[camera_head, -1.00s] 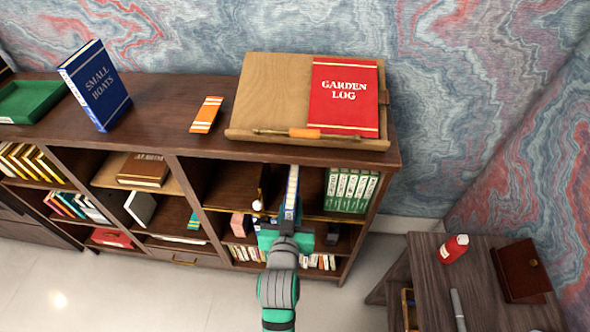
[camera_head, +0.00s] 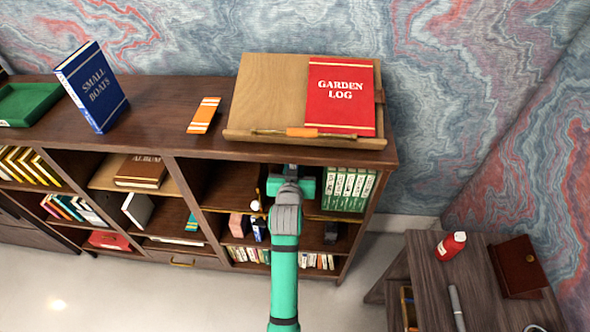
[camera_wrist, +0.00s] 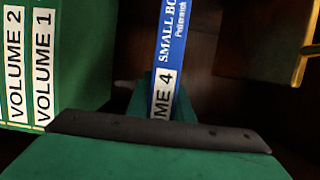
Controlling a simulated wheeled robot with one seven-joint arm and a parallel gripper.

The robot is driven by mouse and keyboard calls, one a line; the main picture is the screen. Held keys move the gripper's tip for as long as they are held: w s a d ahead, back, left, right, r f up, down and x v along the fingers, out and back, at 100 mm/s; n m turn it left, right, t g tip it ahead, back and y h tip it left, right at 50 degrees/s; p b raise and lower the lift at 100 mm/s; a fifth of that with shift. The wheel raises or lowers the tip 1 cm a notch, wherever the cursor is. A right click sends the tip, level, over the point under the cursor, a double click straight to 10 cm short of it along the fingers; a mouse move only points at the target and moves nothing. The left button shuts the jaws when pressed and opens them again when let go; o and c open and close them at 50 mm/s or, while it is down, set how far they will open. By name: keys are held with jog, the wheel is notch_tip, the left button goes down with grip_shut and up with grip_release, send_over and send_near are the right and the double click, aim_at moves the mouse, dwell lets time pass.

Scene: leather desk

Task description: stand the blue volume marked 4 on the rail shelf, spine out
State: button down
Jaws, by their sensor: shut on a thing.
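My gripper (camera_head: 292,184) reaches into the upper right compartment of the bookcase, the rail shelf (camera_head: 235,188). In the wrist view the jaws (camera_wrist: 160,108) are shut on the blue volume (camera_wrist: 170,45). Its spine faces the wrist camera, with "SMALL BO" and a white label ending in 4. It looks upright, slightly tilted in that picture.
Green volumes (camera_head: 349,189) stand at the compartment's right end; Volumes 1 and 2 (camera_wrist: 42,65) show in the wrist view, apart from the blue one. A brass rail (camera_wrist: 304,55) runs along the shelf. The bookcase top (camera_head: 170,118) overhangs my gripper. Shelf room is free to the left.

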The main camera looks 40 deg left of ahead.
jog(key=shift+f, duration=1.6)
jog(key=c, duration=1.6)
grip_release()
jog(key=shift+f, duration=0.1)
jog(key=shift+o, duration=0.2)
jog(key=v, duration=1.2)
jog(key=shift+r, duration=0.25)
jog(key=shift+d+f, duration=0.1)
jog(key=shift+d, duration=0.05)
